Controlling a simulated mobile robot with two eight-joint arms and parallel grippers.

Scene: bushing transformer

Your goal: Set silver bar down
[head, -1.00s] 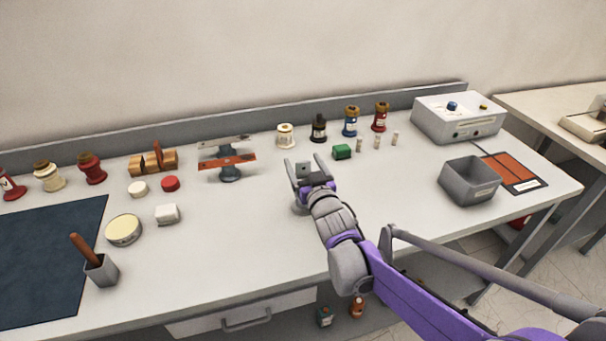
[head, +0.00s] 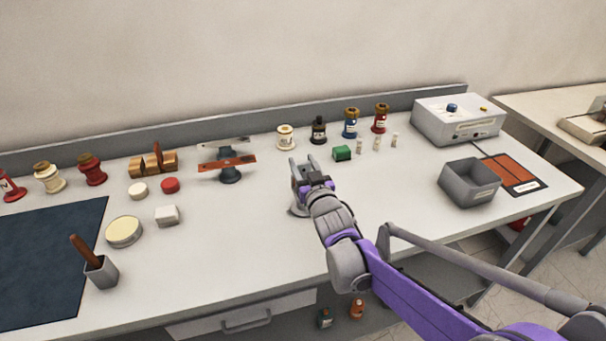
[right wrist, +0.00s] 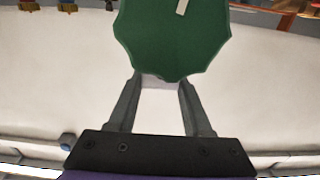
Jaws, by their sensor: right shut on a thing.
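My right gripper (head: 304,167) is over the middle of the workbench, fingers pointing toward the back wall. It is shut on the silver bar, a pale piece (right wrist: 160,82) between the fingers in the right wrist view. Most of the bar is hidden in the head view. A dark green shape with a scalloped edge (right wrist: 172,45) covers the area beyond the fingertips in the right wrist view; I cannot tell what it belongs to. A grey round base (head: 299,209) shows just below the gripper in the head view; contact is unclear. My left gripper is not in view.
A balance-like stand (head: 230,172) with an orange-brown bar stands to the left. A grey bin (head: 470,181) is at the right. The front middle bench (head: 250,235) is clear.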

